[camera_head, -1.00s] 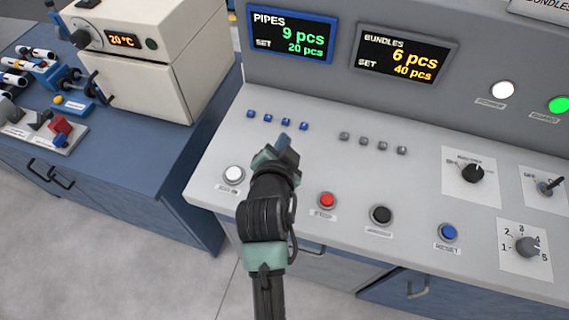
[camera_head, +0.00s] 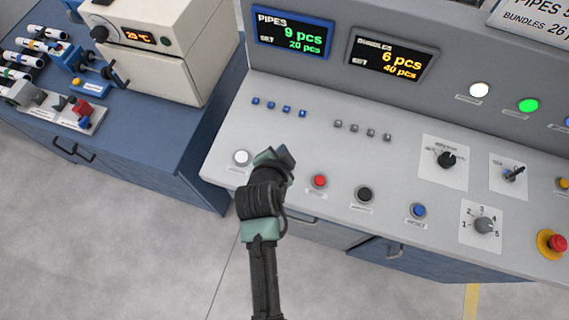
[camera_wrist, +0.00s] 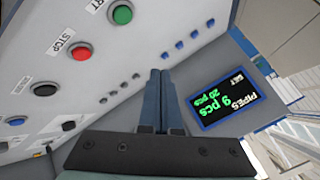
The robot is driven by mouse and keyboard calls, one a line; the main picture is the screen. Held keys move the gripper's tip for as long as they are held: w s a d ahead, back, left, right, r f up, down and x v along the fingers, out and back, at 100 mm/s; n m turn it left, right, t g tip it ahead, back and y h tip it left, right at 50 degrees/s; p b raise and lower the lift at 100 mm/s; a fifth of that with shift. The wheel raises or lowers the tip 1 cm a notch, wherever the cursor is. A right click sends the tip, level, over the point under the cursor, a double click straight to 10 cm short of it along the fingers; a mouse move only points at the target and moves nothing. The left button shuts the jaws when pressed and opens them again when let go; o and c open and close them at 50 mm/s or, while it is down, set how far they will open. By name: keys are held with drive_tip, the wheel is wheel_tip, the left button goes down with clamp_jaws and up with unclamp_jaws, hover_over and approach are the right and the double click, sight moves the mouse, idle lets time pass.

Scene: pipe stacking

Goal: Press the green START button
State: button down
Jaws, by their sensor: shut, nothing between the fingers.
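The green START button (camera_wrist: 122,13) shows at the top of the wrist view, next to the red STOP button (camera_wrist: 82,52). In the head view I do not see it; my gripper covers the panel between the white button (camera_head: 241,157) and the red button (camera_head: 320,181). My gripper (camera_head: 283,155) is shut and empty above the front of the sloped panel. In the wrist view its fingers (camera_wrist: 160,78) are together, with the green button off to their upper left. I cannot tell how high the fingertips are above the panel.
A black button (camera_head: 365,194) and a blue button (camera_head: 418,210) stand right of the red one. Small blue buttons (camera_head: 280,108) lie behind my gripper. A red emergency knob (camera_head: 557,243) is at far right. The pipes display (camera_head: 291,33) stands upright behind.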

drive_tip(key=shift+f, duration=0.1)
wheel_tip(320, 180, down, 9)
drive_tip(key=b, duration=0.7)
drive_tip(key=shift+r+b, duration=0.2)
drive_tip(key=shift+b, duration=0.1)
drive_tip(key=shift+f, duration=0.1)
idle(1.6)
drive_tip(key=shift+f+b, duration=0.3)
drive_tip(key=shift+b, duration=0.05)
drive_tip(key=shift+f+b, duration=0.35)
drive_tip(key=shift+f, duration=0.1)
idle(0.4)
drive_tip(key=shift+r, duration=0.1)
drive_tip(key=shift+r+p, duration=0.75)
drive_tip(key=shift+r+p, duration=2.15)
drive_tip(key=shift+r, duration=0.35)
